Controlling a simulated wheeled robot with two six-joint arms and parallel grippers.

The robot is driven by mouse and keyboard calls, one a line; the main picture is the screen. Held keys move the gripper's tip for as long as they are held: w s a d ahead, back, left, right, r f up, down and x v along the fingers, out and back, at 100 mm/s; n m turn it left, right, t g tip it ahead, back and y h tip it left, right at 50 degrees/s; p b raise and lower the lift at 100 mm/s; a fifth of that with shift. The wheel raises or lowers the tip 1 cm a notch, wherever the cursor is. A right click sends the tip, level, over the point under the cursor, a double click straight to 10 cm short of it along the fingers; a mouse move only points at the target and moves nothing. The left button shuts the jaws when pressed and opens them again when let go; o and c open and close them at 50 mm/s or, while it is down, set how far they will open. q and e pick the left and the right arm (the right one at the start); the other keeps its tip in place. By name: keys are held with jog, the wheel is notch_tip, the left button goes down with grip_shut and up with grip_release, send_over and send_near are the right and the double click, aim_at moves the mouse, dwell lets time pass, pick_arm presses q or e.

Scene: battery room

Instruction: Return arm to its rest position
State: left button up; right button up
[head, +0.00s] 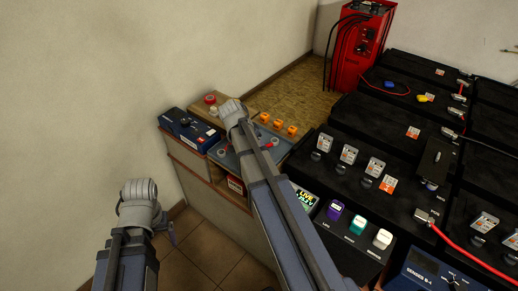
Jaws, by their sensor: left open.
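My left arm (126,260) comes up from the lower left edge, and its pale grey rounded joint (138,205) stands over the tiled floor. Only a small dark part of my left gripper (172,236) shows beside that joint. It is open, and I see nothing in it. My other arm (275,205) reaches up from the bottom middle, and its grey joint (233,112) is in front of the workbench. I cannot make out my right gripper in this view.
The low workbench (212,178) against the wall carries a dark blue box (189,129), a blue tray (228,157) and orange pieces (278,124). Black battery units (338,152) fill the right side. A red charger (358,48) stands behind. Tiled floor (205,247) is clear at lower left.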

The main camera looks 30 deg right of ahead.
jog(key=shift+o, duration=0.4)
jog(key=o, duration=0.3)
jog(key=shift+r+p, duration=4)
jog(key=shift+p, duration=0.05)
jog(key=shift+f, duration=0.15)
notch_tip(320, 180, down, 6)
jog(key=b, duration=0.6)
